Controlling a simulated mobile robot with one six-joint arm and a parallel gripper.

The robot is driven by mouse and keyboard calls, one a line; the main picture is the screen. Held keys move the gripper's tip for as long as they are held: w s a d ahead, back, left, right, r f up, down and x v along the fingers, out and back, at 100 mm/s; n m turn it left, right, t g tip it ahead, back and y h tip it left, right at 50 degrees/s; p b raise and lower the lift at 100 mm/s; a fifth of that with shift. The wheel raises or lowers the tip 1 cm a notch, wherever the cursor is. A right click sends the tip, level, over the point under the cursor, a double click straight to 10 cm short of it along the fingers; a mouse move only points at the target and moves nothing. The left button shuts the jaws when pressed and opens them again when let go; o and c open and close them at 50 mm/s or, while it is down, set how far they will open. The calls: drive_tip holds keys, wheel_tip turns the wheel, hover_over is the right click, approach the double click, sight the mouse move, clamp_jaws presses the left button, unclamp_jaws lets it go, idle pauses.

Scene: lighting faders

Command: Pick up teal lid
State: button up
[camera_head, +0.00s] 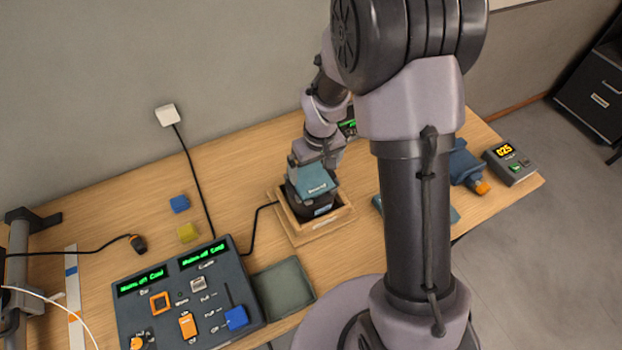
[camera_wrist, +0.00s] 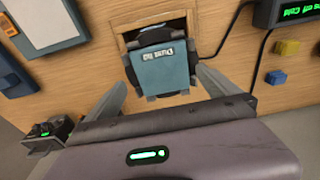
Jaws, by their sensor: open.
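The teal lid (camera_head: 314,178) is a flat square plate with light lettering. It sits above a dark box in a wooden tray (camera_head: 343,227) on the table, and appears slightly tilted in the head view. In the wrist view the lid (camera_wrist: 160,68) lies in front of and between the two fingers of my gripper (camera_wrist: 161,84), with a gap visible at each side. My gripper is open. In the head view my gripper (camera_head: 309,161) is over the tray and its fingers are partly hidden by the lid and wrist.
A dark control panel (camera_head: 215,290) with green displays and a dark green tray (camera_head: 284,288) stand in front. Blue (camera_head: 179,204) and yellow (camera_head: 187,232) blocks lie left. A meter (camera_head: 511,163) stands at right. A black cable runs beside the wooden tray. My arm hides part of the table.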

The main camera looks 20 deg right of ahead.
sight(312, 179)
drive_tip(key=f, duration=0.1)
drive_tip(key=w+f, duration=0.1)
drive_tip(key=f, duration=0.3)
drive_tip(key=shift+w+a+f+b, duration=0.1)
drive_tip(key=shift+w+a+b, duration=0.05)
drive_tip(key=shift+a+b, duration=0.15)
drive_tip(key=c, duration=1.2)
